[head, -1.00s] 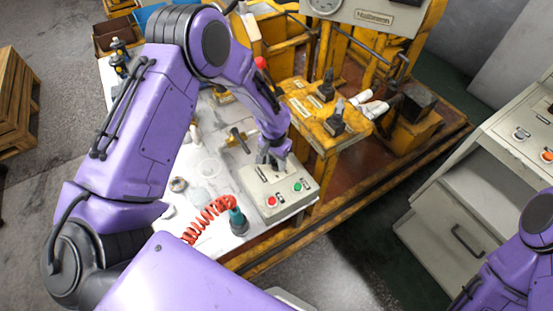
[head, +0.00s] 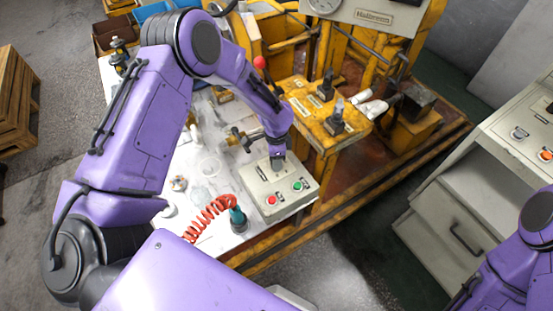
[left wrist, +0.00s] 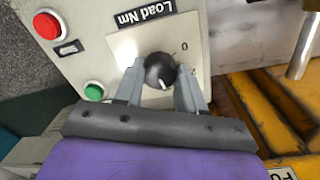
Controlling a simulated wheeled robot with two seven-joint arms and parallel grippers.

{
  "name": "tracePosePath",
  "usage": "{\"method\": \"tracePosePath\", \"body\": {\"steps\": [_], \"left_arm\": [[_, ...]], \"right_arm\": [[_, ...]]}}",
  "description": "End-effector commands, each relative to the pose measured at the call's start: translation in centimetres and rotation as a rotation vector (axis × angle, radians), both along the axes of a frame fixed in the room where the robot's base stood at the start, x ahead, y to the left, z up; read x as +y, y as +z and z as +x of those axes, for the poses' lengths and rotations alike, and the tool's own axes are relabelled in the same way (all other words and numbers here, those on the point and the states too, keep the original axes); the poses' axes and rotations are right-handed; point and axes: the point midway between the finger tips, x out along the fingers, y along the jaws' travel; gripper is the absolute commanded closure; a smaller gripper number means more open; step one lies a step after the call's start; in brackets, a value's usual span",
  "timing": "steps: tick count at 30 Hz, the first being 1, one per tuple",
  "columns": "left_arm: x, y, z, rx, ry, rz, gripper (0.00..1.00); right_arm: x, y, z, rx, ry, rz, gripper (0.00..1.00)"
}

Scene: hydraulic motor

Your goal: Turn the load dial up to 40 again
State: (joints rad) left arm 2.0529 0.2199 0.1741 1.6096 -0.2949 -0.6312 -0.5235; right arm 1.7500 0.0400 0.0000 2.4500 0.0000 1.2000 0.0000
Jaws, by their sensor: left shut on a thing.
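The load dial (left wrist: 160,70) is a round black knob with a white pointer mark, on the face of a pale control box (head: 255,205). In the left wrist view the pointer mark is toward the bottom of the picture, turned away from the "0" on the scale. A "Load Nm" label (left wrist: 140,12) shows upside down above it. My left gripper (left wrist: 160,78) is shut on the dial, one finger on each side. In the head view my left gripper (head: 277,161) hides the dial. My right gripper is out of view.
A red button (head: 271,200) and a green button (head: 297,186) sit on the box beside the dial. The yellow machine frame (head: 325,125) is to the right.

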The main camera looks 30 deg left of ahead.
Motion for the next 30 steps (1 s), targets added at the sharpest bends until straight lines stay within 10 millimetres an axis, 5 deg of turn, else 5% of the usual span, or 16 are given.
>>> {"method": "tracePosePath", "body": {"steps": [25,26,27,28,30], "left_arm": [[-0.08,0.03,0.03,0.000,-0.140,-0.001,0.92],[-0.07,0.03,0.02,0.000,-0.140,-0.001,0.58],[-0.07,0.02,0.02,0.000,-0.140,-0.001,0.45],[-0.07,0.02,0.02,0.000,-0.140,-0.001,0.36],[-0.06,0.02,0.02,0.000,-0.140,-0.001,0.36]], "right_arm": [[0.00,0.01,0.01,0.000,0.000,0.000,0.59],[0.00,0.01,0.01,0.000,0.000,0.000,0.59],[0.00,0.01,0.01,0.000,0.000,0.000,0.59],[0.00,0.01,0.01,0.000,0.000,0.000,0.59],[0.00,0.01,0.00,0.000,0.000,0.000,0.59]]}}
